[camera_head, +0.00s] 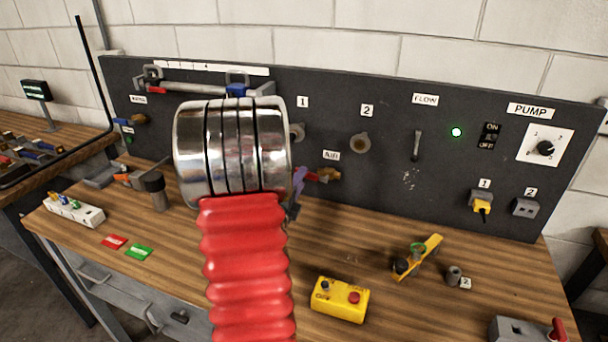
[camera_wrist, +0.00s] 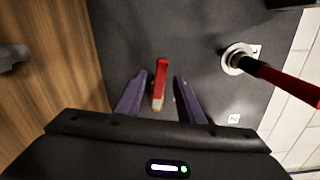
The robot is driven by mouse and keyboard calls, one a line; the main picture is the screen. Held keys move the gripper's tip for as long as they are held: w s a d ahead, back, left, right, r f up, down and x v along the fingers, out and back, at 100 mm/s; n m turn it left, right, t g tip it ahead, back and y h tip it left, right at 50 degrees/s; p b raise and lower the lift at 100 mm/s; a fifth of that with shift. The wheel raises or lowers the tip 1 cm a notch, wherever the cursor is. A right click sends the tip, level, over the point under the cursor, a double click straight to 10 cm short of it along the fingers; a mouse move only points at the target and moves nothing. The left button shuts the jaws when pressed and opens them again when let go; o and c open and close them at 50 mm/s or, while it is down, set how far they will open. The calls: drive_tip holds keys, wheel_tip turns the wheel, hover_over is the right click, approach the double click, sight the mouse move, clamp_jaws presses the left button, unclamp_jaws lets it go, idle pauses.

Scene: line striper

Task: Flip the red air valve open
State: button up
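The red air valve handle (camera_head: 311,176) shows in the head view at the lower part of the dark panel, beside a brass fitting (camera_head: 330,175) under the AIR label. In the wrist view the red handle (camera_wrist: 161,76) stands between the two purple fingers, with a gap on each side. My gripper (camera_wrist: 160,84) is open there, one finger left and one right of the handle, holding nothing. In the head view my arm's metal and red parts hide most of my gripper; only a purple finger (camera_head: 299,181) shows left of the handle.
In the wrist view a round metal fitting with a black and red rod (camera_wrist: 285,83) lies to the right. The wooden bench (camera_head: 210,275) holds a yellow button box (camera_head: 340,299), a yellow tool (camera_head: 419,257) and red and green tags. Bench space in front of the panel is partly clear.

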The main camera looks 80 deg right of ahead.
drive_tip(key=shift+s+d, duration=0.2)
drive_tip(key=shift+d, duration=1.95)
clamp_jaws()
